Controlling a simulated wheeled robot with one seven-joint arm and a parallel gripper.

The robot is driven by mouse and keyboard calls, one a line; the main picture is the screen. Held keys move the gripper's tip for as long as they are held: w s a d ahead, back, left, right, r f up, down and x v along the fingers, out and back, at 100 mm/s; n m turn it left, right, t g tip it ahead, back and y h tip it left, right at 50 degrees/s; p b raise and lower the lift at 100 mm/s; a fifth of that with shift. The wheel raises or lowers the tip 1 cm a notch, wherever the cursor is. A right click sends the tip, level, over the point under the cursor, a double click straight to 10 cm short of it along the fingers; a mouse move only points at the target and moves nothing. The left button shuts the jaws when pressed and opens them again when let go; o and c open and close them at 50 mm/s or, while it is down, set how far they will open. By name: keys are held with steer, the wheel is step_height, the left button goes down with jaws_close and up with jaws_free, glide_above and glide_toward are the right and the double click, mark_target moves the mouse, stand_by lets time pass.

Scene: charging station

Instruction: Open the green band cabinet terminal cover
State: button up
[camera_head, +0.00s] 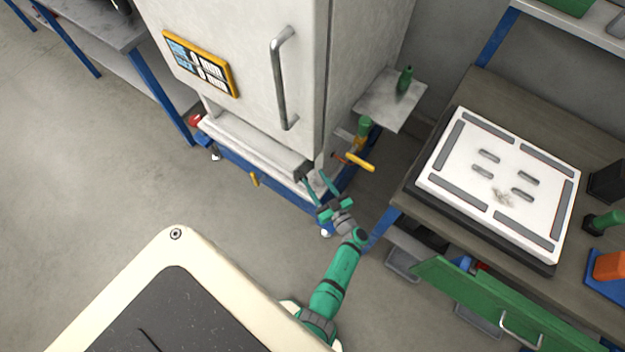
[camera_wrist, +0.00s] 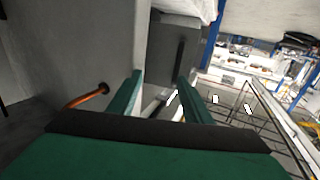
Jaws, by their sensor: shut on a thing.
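The tall pale cabinet (camera_head: 240,70) has a door with a long metal handle (camera_head: 283,78). No green band shows on its visible faces. A long grey box-like cover (camera_head: 250,147) runs along its lower front. My gripper (camera_head: 315,177) is at the right end of this cover, low by the cabinet's corner. In the wrist view, my gripper's green fingers (camera_wrist: 160,77) stand on either side of a grey part with a dark upright bar (camera_wrist: 180,62). The fingers are closed on a part there, with a gap between them; the exact contact is hard to see.
A yellow-handled valve (camera_head: 360,161) and an orange rod (camera_wrist: 85,97) are close to my gripper. A side shelf holds a green bottle (camera_head: 404,79). The right bench (camera_head: 480,88) carries a white slotted panel (camera_head: 498,180). Open floor (camera_head: 90,190) lies left.

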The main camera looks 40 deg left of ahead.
steer(key=shift+w+d+r, duration=0.1)
steer(key=shift+w+d, duration=0.4)
steer(key=shift+d, duration=0.45)
steer(key=shift+w+d+r, duration=0.1)
steer(key=shift+w+d, duration=0.45)
steer(key=shift+d, duration=0.4)
steer(key=shift+w+d+r, duration=0.1)
steer(key=shift+w+d, duration=0.4)
steer(key=shift+d, duration=0.45)
steer(key=shift+c, duration=0.2)
steer(key=d, duration=0.4)
steer(key=shift+w+d+f, duration=0.2)
steer(key=shift+w+f, duration=0.05)
steer(key=shift+w, duration=0.1)
